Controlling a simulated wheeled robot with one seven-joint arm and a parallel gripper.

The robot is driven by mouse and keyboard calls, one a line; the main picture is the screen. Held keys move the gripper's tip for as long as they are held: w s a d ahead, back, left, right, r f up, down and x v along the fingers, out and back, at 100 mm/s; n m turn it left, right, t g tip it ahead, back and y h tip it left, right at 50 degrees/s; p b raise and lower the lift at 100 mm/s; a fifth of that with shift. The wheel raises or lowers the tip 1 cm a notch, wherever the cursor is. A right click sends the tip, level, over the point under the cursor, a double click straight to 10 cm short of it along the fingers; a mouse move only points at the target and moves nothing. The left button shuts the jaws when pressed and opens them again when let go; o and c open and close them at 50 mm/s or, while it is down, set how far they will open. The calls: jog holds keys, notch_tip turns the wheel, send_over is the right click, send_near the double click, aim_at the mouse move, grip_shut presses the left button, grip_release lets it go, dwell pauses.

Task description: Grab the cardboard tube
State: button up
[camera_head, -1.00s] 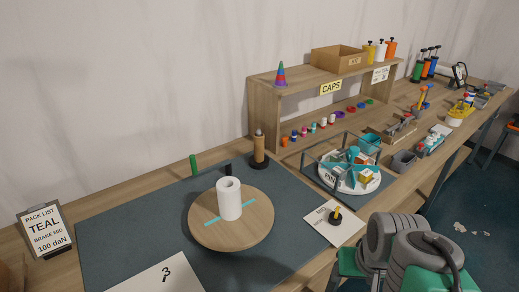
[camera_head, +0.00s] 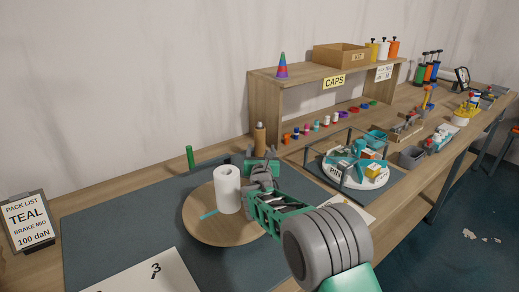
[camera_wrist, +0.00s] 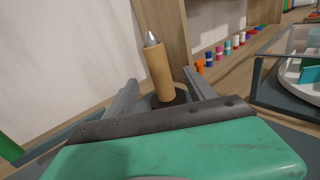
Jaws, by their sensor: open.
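The cardboard tube (camera_head: 260,137) is brown and stands upright at the back of the bench, near the left end of the wooden shelf. In the wrist view the tube (camera_wrist: 158,72) shows a silver pointed tip at its top and a dark round base under it. My gripper (camera_head: 262,158) is in front of the tube in the head view and hides its lower part. In the wrist view my gripper (camera_wrist: 160,92) is open and empty, with the lower tube seen between its two fingers. Whether the fingers reach around it I cannot tell.
A white roll (camera_head: 227,190) stands on a round wooden turntable (camera_head: 205,232) left of my gripper. A green cylinder (camera_head: 190,157) stands behind it. The wooden shelf (camera_head: 262,105) rises right of the tube. A framed PIN tray (camera_head: 355,183) is to the right.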

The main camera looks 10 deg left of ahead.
aim_at(260, 140)
jog(key=w, duration=0.2)
jog(key=w+a, duration=0.1)
jog(key=w, duration=0.2)
jog(key=w+p, duration=0.1)
jog(key=w, duration=0.1)
jog(key=shift+w+a, duration=0.3)
jog(key=shift+w, duration=0.05)
jog(key=shift+c, duration=0.4)
grip_shut()
